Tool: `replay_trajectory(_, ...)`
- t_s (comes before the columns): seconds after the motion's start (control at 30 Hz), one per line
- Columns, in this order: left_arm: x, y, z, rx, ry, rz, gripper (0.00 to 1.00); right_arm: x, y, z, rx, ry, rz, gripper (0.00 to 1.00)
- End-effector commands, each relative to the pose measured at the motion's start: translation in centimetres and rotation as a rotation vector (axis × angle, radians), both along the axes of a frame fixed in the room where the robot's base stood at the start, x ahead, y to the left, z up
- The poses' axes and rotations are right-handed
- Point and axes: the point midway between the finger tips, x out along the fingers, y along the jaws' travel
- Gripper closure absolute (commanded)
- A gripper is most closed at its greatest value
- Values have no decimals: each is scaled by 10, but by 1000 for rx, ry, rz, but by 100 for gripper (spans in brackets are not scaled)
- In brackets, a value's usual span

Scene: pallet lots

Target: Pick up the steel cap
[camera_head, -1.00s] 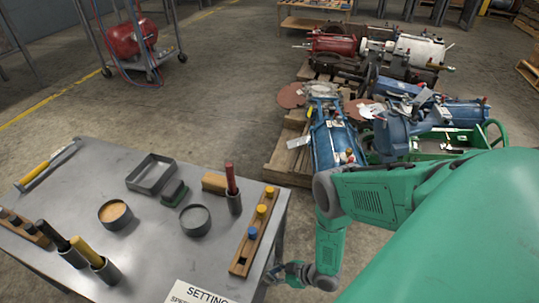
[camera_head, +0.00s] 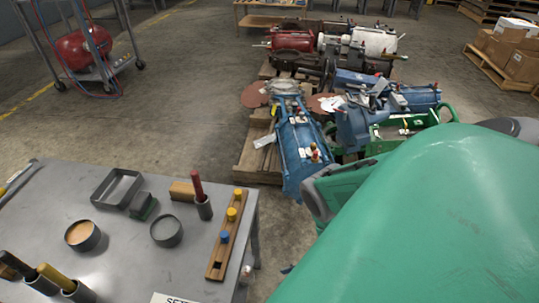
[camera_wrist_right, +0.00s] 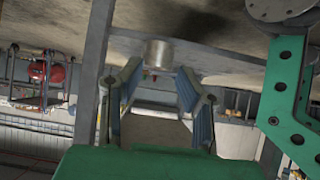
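A short, pale metal cylinder (camera_wrist_right: 160,52), which looks like the steel cap, shows in the right wrist view. It lies beyond my fingertips, against a grey bar. Clear space shows between it and the finger pads. My right gripper (camera_wrist_right: 160,74) is open and empty, its two blue-padded fingers on either side of the line to the cap. In the head view only a small dark tip of my right gripper (camera_head: 287,268) shows right of the table; my green arm hides the rest. I cannot clearly make out the cap there. My left gripper is not in view.
The grey table (camera_head: 60,215) holds tins, a tray, handled tools and a wooden strip (camera_head: 218,262) with knobs. A pallet of blue machines (camera_head: 300,150) stands ahead. A red tank (camera_head: 82,50) is on a cart. Floor between table and pallet is clear.

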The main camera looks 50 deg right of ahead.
Motion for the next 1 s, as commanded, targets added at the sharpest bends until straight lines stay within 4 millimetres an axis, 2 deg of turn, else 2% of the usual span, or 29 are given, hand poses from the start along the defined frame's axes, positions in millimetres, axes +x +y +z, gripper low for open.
replay_trajectory(0.03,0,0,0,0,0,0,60,1,-6,0,18,22,-53,47)
replay_trajectory(0.1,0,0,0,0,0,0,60,5,-16,0,76,84,-199,23)
replay_trajectory(0.17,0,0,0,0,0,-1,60,8,-27,0,161,158,-389,23)
replay_trajectory(0.23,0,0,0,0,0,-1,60,12,-39,1,306,256,-672,23)
replay_trajectory(0.37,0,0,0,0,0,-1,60,17,-44,9,669,423,-1245,23)
replay_trajectory(0.5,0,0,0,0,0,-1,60,29,-20,30,1122,573,-1809,23)
replay_trajectory(0.6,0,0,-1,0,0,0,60,43,5,51,1424,666,-2129,23)
replay_trajectory(0.7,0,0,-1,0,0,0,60,57,27,73,1653,746,-2356,23)
replay_trajectory(0.77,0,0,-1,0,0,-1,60,63,37,83,1748,782,-2449,23)
replay_trajectory(0.8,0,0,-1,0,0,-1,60,66,42,88,-1757,-785,2442,23)
replay_trajectory(0.9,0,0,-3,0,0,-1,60,72,49,92,-1718,-765,2364,23)
replay_trajectory(1.0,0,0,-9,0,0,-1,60,76,52,80,-1707,-761,2350,23)
